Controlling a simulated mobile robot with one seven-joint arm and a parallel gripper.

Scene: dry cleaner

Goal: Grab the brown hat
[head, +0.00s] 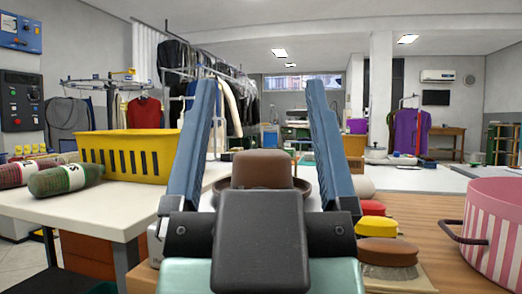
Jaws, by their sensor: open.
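The brown hat (262,170) is in the middle of the head view, just beyond my gripper, with its rounded crown up and a darker brim showing at the sides. Its lower part is hidden behind my gripper's body. My gripper (264,100) is open, with its two blue-grey fingers standing wide apart, one to each side of the hat in the picture. Nothing is held between them. I cannot tell how far the hat is from the fingers.
A yellow basket (126,154) and rolled bundles (65,179) stand on the white table at left. Brushes (387,252), a yellow-topped one (376,227) and a pink striped box (495,232) sit on the wooden table (425,215) at right. Clothes racks stand behind.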

